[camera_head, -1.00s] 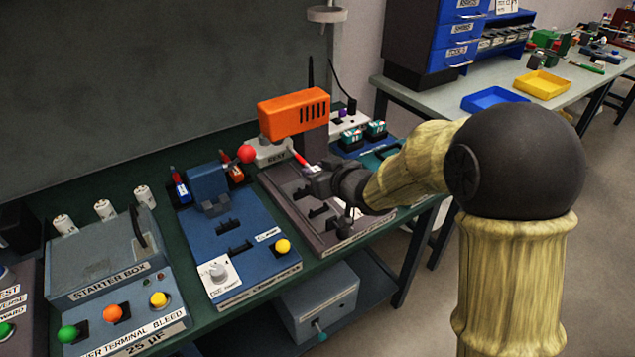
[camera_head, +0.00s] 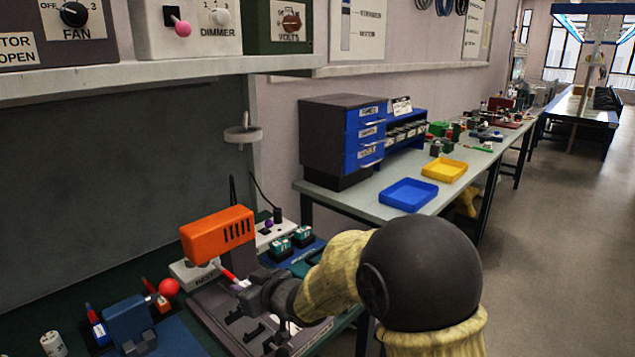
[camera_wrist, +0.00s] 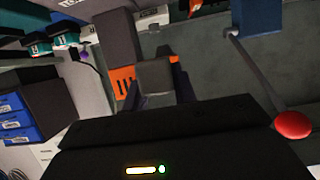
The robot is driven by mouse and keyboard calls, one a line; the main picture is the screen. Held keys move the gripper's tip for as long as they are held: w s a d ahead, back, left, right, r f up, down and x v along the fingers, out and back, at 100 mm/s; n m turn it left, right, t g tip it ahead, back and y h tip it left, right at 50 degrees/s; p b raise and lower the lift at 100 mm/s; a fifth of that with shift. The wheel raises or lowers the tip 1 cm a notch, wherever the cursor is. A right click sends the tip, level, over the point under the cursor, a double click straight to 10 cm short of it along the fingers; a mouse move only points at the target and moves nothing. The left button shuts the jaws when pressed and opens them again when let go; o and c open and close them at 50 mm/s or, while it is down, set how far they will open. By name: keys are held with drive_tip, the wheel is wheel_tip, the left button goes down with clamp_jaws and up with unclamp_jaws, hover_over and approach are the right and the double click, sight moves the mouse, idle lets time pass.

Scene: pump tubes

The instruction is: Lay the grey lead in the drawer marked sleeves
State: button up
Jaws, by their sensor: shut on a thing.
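My gripper (camera_head: 252,292) is over the near bench, in front of the orange unit. In the wrist view my gripper (camera_wrist: 157,95) is shut on a small grey block, which I take to be an end of the grey lead (camera_wrist: 157,75). The rest of the lead cannot be made out. The drawers also show at the left of the wrist view (camera_wrist: 20,115).
The orange unit (camera_head: 217,235) and a red ball knob (camera_head: 169,287) stand close to my gripper. A red and white rod (camera_head: 229,273) is beside it. A blue tray (camera_head: 408,195) and a yellow tray (camera_head: 444,170) lie before the cabinet. A shelf (camera_head: 200,65) overhangs the near bench.

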wheel_tip(320, 180, up, 9)
drive_tip(key=p, duration=0.7)
drive_tip(key=shift+f+p, duration=0.15)
drive_tip(key=shift+p, duration=0.15)
drive_tip(key=shift+f, duration=0.15)
